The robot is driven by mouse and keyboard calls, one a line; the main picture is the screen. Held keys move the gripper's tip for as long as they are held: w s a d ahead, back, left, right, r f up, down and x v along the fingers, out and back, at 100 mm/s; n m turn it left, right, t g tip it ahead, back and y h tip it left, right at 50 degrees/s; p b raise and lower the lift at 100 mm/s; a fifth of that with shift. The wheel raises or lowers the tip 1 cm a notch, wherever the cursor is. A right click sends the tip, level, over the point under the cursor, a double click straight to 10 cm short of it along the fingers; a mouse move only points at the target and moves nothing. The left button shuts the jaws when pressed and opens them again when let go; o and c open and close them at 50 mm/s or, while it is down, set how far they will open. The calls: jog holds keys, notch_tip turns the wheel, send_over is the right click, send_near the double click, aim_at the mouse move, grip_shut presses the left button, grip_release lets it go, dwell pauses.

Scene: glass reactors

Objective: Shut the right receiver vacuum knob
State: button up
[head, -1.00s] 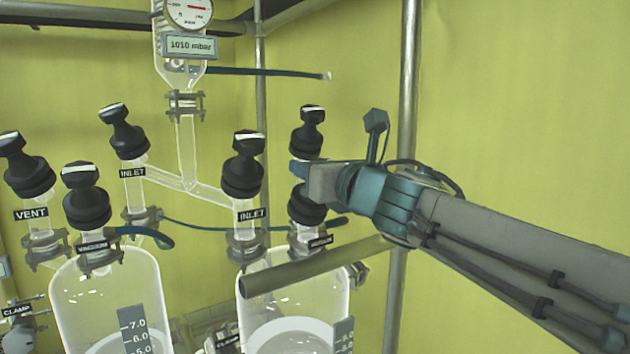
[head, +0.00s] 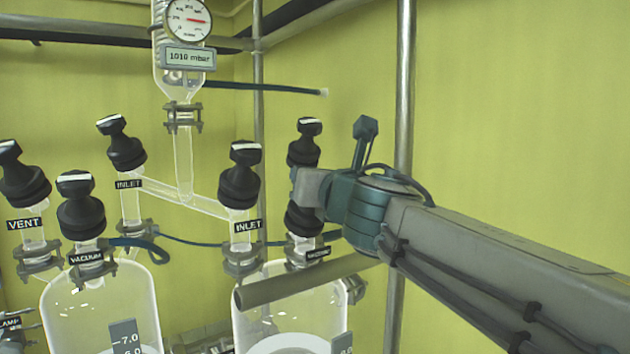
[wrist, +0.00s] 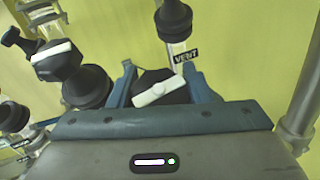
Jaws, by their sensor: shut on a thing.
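The right receiver (head: 290,305) is a clear glass vessel at the lower middle of the head view. Its black vacuum knob (head: 303,220) stands above a VACUUM label, its top hidden behind my gripper (head: 298,182). In the wrist view, my gripper (wrist: 160,82) has a blue finger on each side of the vacuum knob's handle (wrist: 157,88). It is shut on this handle, whose white top bar lies slanted between the fingers. The knob's lower part is hidden there by the hand.
A vent knob (head: 306,140) stands just behind, with its VENT label (wrist: 186,55) in the wrist view. An inlet knob (head: 240,175) is close on the left. A grey horizontal bar (head: 300,282) passes below my wrist; a vertical pole (head: 404,90) stands behind it.

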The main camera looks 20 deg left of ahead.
jog(key=shift+m+t+h+b, duration=0.3)
jog(key=shift+m+t+h, duration=0.1)
jog(key=shift+m+h, duration=0.55)
